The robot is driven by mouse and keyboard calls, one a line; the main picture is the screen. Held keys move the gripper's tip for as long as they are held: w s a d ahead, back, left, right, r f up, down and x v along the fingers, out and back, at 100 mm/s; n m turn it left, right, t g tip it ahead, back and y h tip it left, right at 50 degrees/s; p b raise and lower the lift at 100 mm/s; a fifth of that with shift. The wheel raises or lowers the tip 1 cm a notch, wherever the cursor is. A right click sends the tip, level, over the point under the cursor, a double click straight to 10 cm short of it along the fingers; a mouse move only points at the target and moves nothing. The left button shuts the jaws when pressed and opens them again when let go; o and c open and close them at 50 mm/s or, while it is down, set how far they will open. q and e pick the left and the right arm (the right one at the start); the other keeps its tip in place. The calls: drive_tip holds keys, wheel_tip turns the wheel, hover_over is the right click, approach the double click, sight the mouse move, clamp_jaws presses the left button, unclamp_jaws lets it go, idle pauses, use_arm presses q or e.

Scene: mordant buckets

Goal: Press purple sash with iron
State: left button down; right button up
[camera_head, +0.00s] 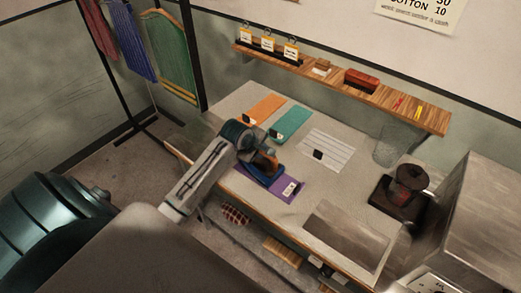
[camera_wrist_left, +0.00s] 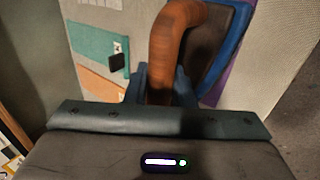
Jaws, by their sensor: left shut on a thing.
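The purple sash (camera_head: 285,188) lies on the table with a small white tag on it. The iron (camera_head: 255,172), with a blue body and a brown handle, is on or just above the sash's left end. My left gripper (camera_head: 262,158) is shut on the iron's handle. In the left wrist view the brown handle (camera_wrist_left: 172,45) runs between the fingers, and the iron's blue-edged base (camera_wrist_left: 222,55) is beside a strip of purple sash (camera_wrist_left: 218,88). Whether the base touches the cloth is hard to tell. My right gripper is not in view.
Orange (camera_head: 265,107) and teal (camera_head: 290,121) cloths and a striped white cloth (camera_head: 326,149) lie behind the sash. A dark-based device (camera_head: 402,195) and a clear container (camera_head: 397,143) stand at the right. A grey panel (camera_head: 347,236) lies at the front. A wooden shelf (camera_head: 335,80) runs along the wall.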

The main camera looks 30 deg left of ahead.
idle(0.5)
use_arm(q)
drive_tip(key=shift+w+r, duration=0.15)
drive_tip(key=shift+r, duration=2.4)
